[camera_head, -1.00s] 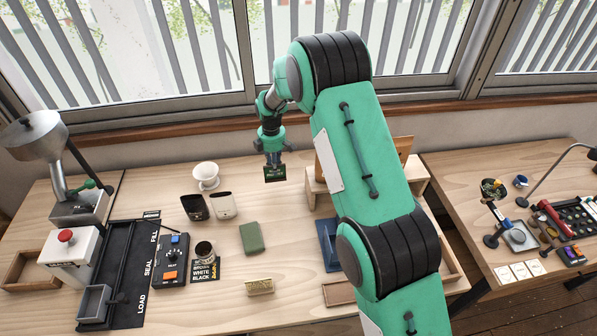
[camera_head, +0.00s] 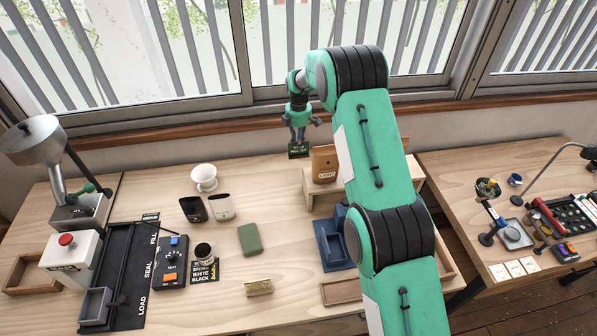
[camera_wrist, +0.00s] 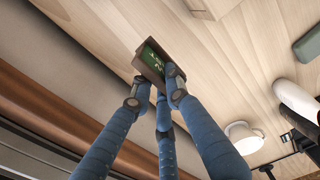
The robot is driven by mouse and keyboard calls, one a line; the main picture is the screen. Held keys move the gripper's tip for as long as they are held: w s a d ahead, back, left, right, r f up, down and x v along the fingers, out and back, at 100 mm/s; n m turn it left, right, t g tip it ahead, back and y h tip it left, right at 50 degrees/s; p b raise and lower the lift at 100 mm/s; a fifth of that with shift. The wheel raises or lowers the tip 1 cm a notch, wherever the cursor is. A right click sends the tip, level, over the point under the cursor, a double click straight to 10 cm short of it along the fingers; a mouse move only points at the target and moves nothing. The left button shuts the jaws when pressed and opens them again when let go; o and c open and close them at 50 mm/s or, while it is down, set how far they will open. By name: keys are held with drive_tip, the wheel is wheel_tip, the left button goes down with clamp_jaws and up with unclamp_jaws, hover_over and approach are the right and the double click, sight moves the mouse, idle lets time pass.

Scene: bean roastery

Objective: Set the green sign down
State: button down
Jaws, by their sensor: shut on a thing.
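The green sign (camera_head: 299,149) is a small dark-edged plate with a green face and pale lettering. My gripper (camera_head: 298,139) is shut on it near the back of the wooden table, by the window wall and just left of the wooden shelf stand. In the wrist view the sign (camera_wrist: 155,62) sits between the blue fingers of my gripper (camera_wrist: 158,92), with table wood behind it. I cannot tell whether its lower edge touches the table.
A brown bag (camera_head: 325,164) stands on the wooden stand (camera_head: 318,186) right of the sign. A white dripper (camera_head: 204,177) and two cups, one black (camera_head: 193,208) and one white (camera_head: 221,206), stand to the left. The table between dripper and stand is clear.

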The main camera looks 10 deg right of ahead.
sight(298, 154)
drive_tip(key=shift+f, duration=3.1)
drive_tip(key=shift+f, duration=1.9)
drive_tip(key=shift+f, duration=0.15)
drive_tip(key=c, duration=1.7)
unclamp_jaws()
wheel_tip(298, 154, up, 12)
drive_tip(key=shift+f, duration=0.2)
drive_tip(key=shift+r, duration=0.35)
